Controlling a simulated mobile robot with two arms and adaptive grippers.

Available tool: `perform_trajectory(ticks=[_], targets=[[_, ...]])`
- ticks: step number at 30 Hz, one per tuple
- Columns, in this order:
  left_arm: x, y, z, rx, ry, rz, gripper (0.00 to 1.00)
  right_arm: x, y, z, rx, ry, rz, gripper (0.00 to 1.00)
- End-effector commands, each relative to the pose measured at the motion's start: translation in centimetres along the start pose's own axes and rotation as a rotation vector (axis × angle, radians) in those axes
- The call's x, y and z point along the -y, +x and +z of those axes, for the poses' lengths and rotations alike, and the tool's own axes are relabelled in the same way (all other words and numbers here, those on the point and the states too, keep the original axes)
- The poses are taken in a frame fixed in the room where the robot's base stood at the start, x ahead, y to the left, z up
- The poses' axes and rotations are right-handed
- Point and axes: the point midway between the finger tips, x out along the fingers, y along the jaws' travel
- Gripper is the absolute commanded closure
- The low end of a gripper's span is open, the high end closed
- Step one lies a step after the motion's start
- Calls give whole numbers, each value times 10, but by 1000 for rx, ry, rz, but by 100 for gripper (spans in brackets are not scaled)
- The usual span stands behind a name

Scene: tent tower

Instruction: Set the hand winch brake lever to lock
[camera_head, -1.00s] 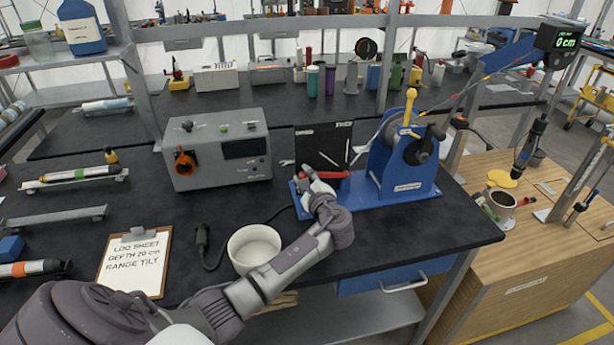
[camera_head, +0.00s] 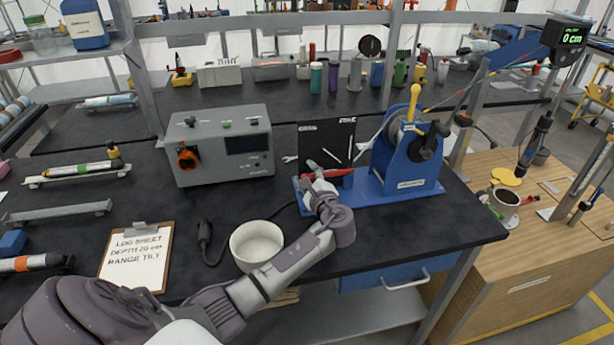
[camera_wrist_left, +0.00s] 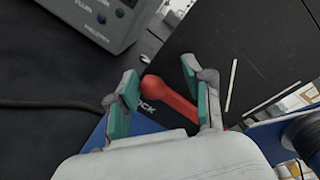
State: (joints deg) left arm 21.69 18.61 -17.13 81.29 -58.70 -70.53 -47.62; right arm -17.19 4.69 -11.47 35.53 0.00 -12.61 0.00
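The blue hand winch (camera_head: 405,165) stands on its blue base plate at the right of the dark bench. Its red brake lever (camera_head: 328,171) lies low in front of a black panel (camera_head: 326,142). In the left wrist view the lever's red knob (camera_wrist_left: 155,88) is between the two teal-padded fingers of my left gripper (camera_wrist_left: 157,92). The fingers are apart, with a gap visible on both sides of the knob. Part of a white label ending in "OCK" shows beside the lever; my gripper hides the rest. My right gripper is not in view.
A grey control box (camera_head: 221,145) stands left of the winch. A white bowl (camera_head: 257,245) sits by my left forearm, and a clipboard (camera_head: 137,257) lies further left. A wooden cabinet (camera_head: 520,245) with a coffee cup stands at the right.

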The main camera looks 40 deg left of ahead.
Motion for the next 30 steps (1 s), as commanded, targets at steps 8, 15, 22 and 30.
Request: perform_trajectory(ticks=[8, 15, 22, 30], targets=[[1, -24, -1, -3, -4, -2, 50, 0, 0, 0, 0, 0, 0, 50], [0, -76, -1, -4, -3, 0, 50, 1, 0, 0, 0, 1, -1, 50], [0, -111, -1, -2, 0, 0, 50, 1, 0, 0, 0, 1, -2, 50], [0, -120, 0, 0, 0, 1, 50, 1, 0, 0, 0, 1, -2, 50]])
